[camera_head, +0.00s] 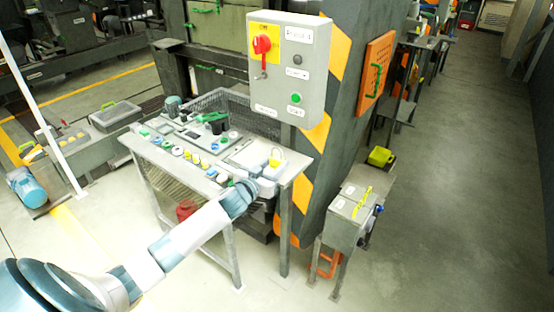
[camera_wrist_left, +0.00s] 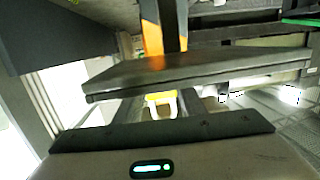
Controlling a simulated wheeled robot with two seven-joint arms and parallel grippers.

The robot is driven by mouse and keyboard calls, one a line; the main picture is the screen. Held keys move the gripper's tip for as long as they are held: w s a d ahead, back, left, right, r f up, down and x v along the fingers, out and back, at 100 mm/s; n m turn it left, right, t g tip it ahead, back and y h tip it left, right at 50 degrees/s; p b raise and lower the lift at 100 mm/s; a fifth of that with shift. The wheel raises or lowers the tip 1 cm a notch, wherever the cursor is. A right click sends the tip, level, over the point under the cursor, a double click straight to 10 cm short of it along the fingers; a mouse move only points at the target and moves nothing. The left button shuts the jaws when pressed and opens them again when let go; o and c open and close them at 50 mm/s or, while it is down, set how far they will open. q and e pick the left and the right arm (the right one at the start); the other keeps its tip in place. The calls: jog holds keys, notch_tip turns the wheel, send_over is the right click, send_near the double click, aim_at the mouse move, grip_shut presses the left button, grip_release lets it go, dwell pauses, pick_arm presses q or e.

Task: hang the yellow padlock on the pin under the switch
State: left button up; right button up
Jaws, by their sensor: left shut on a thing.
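The grey control box (camera_head: 288,75) has a red rotary switch (camera_head: 262,45) on a yellow plate. A thin red piece hangs straight below the knob, and I cannot make out the pin clearly. My left gripper (camera_head: 271,166) is over the work table, below the box and apart from it. It is shut on the yellow padlock (camera_head: 275,162), whose shackle points up. In the left wrist view the padlock (camera_wrist_left: 158,96) shows between the fingers, partly hidden. The underside of the box (camera_wrist_left: 200,72) lies ahead there, hiding the switch. My right gripper is not in view.
The work table (camera_head: 296,165) holds several small coloured parts, a green-and-black tool (camera_head: 213,118) and a wire basket (camera_head: 262,118). A striped column (camera_head: 322,140) stands behind the box. A small grey stand (camera_head: 348,210) is to the right. The floor at right is clear.

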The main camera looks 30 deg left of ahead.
pick_arm(q)
jog(key=shift+r, duration=0.15)
jog(key=shift+s+a+r+p, duration=0.1)
jog(key=shift+s+r+p, duration=0.4)
jog(key=shift+r+p, duration=0.35)
jog(key=shift+s+d+r+p, duration=0.1)
jog(key=shift+s+r+p, duration=0.4)
jog(key=shift+r+p, duration=0.4)
jog(key=shift+s+a+r+p, duration=0.1)
jog(key=shift+s+r+p, duration=0.5)
jog(key=shift+p, duration=0.4)
jog(key=shift+w, duration=0.15)
